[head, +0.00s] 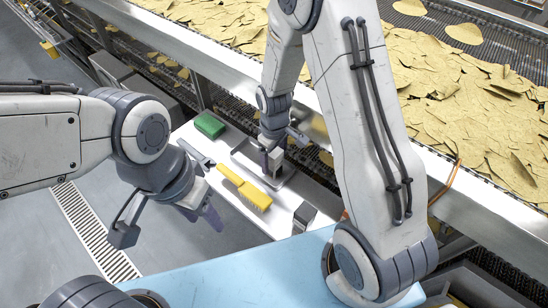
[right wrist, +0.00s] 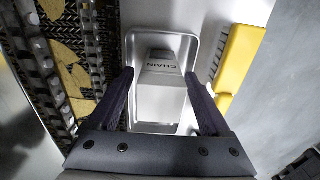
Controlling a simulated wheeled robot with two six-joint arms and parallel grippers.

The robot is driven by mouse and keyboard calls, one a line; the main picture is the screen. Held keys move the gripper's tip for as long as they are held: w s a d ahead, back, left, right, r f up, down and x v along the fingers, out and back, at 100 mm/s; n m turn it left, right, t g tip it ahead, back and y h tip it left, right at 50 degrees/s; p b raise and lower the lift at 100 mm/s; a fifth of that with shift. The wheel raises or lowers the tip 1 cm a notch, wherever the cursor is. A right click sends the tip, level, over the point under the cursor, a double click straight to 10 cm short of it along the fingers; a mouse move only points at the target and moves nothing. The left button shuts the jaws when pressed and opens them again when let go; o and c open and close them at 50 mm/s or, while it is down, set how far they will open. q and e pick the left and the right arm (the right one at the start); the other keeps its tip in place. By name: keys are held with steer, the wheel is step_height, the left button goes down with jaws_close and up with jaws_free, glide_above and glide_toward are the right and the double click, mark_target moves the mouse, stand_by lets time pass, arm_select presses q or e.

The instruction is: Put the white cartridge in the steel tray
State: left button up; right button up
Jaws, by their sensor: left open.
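The white cartridge (right wrist: 160,85), marked "CHAIN", stands in the steel tray (right wrist: 137,38) in the right wrist view. My right gripper (right wrist: 160,76) has one finger on each side of the cartridge, with narrow gaps between fingers and cartridge. The cartridge's underside is hidden. My left gripper (head: 172,223) is open and empty, left of the bench and away from the tray.
A yellow brush (head: 245,188) lies left of the tray, close to it. A green block (head: 209,125) and a grey scraper (head: 195,152) lie on the same bench. A dark box (head: 303,216) stands at its near end. The chip conveyor (head: 440,178) runs along the right.

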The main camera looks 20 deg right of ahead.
steer(key=shift+r, duration=0.65)
step_height(320, 180, up, 10)
steer(key=shift+r+b, duration=0.2)
steer(key=shift+b, duration=1)
steer(key=shift+s+a+r, duration=0.15)
steer(key=shift+r, duration=0.15)
steer(key=s+a+r+b, duration=0.1)
steer(key=s+a, duration=0.3)
steer(key=s, duration=0.6)
steer(key=s+a+r+y+b, duration=0.1)
steer(key=s+a, duration=0.3)
steer(key=s, duration=0.7)
steer(key=shift+a, duration=0.4)
